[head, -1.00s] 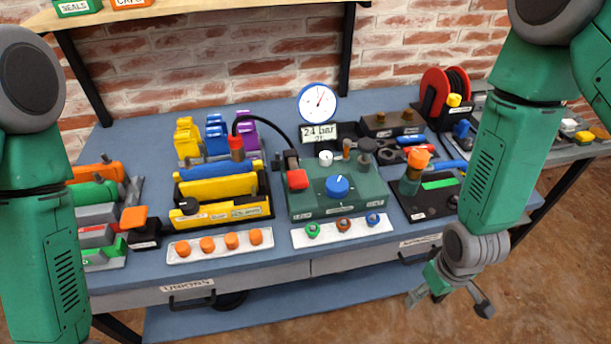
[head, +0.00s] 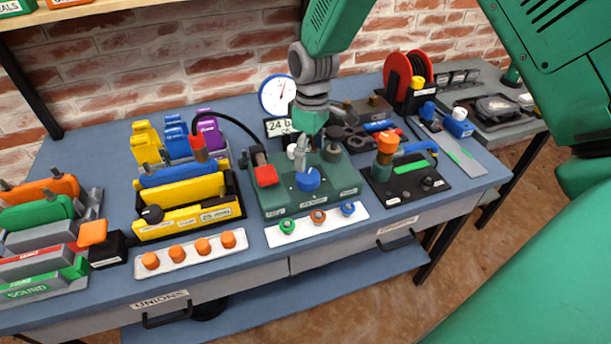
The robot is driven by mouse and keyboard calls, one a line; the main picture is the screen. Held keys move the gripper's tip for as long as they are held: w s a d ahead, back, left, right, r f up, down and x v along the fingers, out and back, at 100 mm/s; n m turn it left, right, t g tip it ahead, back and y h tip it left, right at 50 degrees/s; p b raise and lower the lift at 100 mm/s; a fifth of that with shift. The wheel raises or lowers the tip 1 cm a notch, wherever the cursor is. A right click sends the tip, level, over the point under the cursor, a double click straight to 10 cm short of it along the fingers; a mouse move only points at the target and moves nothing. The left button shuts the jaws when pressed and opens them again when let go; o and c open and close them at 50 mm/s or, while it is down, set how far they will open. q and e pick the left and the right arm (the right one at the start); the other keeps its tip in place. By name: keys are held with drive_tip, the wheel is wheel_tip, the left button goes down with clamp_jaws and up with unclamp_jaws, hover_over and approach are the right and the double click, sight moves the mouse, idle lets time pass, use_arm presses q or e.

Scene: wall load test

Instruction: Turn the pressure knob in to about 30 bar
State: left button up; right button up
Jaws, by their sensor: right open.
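The blue pressure knob (head: 308,180) sits on top of the green pump box (head: 280,196) in the middle of the bench. The round white gauge (head: 279,96) stands behind the box, and the display (head: 279,127) below it reads about 24 bar, partly covered by my arm. My left gripper is out of view.
A red block (head: 266,175) and a small white knob (head: 292,151) are close to the gripper on the box. A white strip (head: 318,222) with coloured fittings lies in front.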

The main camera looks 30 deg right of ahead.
sight(308, 174)
drive_tip(key=f, duration=0.7)
drive_tip(key=shift+s+a+f, duration=0.1)
drive_tip(key=shift+a+f, duration=0.1)
drive_tip(key=shift+a, duration=0.05)
drive_tip(key=c, duration=1.2)
